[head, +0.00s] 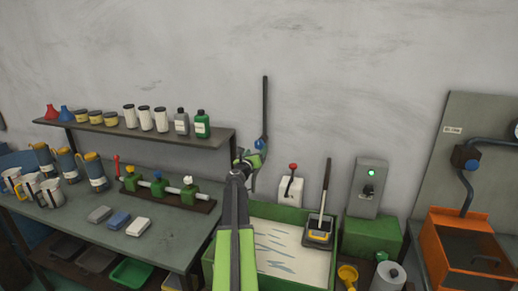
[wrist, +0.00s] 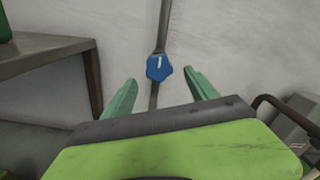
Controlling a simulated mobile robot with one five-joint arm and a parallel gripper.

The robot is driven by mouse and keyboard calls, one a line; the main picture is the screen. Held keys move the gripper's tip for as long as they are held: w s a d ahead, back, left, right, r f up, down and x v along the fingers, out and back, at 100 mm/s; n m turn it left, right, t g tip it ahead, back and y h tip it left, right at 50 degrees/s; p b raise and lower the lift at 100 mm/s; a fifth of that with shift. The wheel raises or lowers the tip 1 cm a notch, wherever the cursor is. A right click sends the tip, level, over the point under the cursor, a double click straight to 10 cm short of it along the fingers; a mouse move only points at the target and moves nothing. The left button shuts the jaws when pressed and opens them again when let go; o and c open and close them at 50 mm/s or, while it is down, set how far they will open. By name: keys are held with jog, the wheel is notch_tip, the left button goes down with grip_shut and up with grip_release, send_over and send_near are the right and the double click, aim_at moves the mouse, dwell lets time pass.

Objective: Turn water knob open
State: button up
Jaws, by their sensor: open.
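The water knob is a small blue knob with a pale mark on its face. In the wrist view the blue knob (wrist: 159,68) sits on a dark vertical pipe (wrist: 164,25), ahead of my fingertips and between their lines. My gripper (wrist: 161,85) is open, with its two green fingers apart and nothing between them. In the head view the blue knob (head: 260,144) shows on the lower part of the pipe (head: 265,95). My gripper (head: 254,160) is just below and left of it, partly hidden by my arm. Whether a finger touches the knob cannot be told.
A wall shelf (head: 140,130) with bottles and a workbench (head: 60,225) stand left. A green basin (head: 335,240) of water lies below, with a red-topped lever box (head: 291,185) behind it. A control box (head: 368,188) and an orange tank (head: 462,225) stand right.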

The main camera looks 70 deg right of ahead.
aim_at(259, 147)
jog(key=d, duration=0.6)
jog(key=shift+w+d, duration=0.2)
jog(key=shift+d, duration=0.2)
